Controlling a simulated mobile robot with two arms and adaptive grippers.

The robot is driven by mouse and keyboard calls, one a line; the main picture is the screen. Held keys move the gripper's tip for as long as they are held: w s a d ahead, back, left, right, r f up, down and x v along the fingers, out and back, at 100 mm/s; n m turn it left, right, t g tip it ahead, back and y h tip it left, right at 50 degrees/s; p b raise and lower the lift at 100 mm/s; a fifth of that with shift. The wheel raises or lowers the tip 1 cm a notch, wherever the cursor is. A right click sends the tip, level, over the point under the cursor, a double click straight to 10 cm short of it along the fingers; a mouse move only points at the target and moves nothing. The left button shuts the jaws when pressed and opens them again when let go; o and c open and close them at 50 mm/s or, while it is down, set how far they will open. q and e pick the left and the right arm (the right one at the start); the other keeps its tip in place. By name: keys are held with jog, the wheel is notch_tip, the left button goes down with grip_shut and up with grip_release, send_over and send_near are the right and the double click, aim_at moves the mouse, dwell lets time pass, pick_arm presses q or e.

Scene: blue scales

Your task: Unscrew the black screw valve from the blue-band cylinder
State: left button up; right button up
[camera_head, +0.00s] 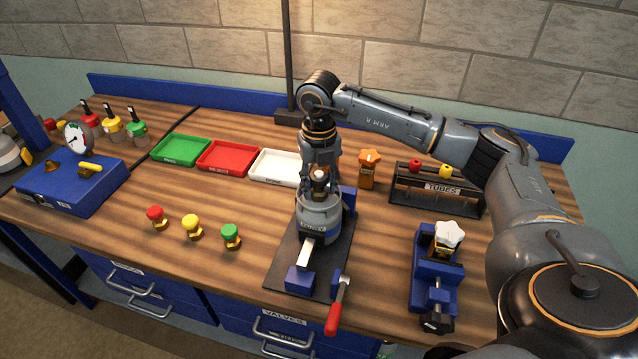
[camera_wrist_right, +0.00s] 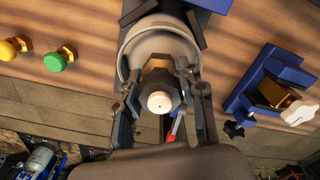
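The grey cylinder (camera_head: 318,222) stands upright in a blue clamp on a dark base plate, with writing on its side; I cannot clearly make out a blue band. The valve (camera_head: 320,184) is on its top, partly hidden by my right gripper (camera_head: 320,170), which points down from above. In the right wrist view the valve (camera_wrist_right: 161,102) has a dark faceted body, a brass part and a pale round end. The fingers of my right gripper (camera_wrist_right: 160,82) are on both sides of it, very close; I cannot tell whether they touch it. My left gripper is not in view.
Green (camera_head: 181,151), red (camera_head: 228,158) and white (camera_head: 274,168) trays lie left of the cylinder. Several loose valves (camera_head: 192,228) stand in front of them. A red-handled lever (camera_head: 338,308), a blue vise (camera_head: 435,275) and a tube rack (camera_head: 437,190) are nearby.

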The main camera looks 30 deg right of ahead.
aim_at(319, 173)
jog(key=c, duration=0.3)
jog(key=shift+f+n+b, duration=0.1)
jog(key=shift+n+b, duration=0.35)
jog(key=shift+n, duration=0.55)
jog(key=shift+c, duration=0.2)
jog(key=n+b, duration=0.1)
jog(key=n, duration=0.3)
jog(key=n+b, duration=0.1)
jog(key=n, duration=0.3)
jog(key=n+b, duration=0.1)
jog(key=n, duration=0.5)
jog(key=shift+b, duration=0.3)
jog(key=shift+r+p, duration=1.1)
jog(key=shift+r, duration=0.6)
jog(key=shift+r, duration=0.1)
jog(key=shift+r+p, duration=1.6)
jog(key=shift+r, duration=0.8)
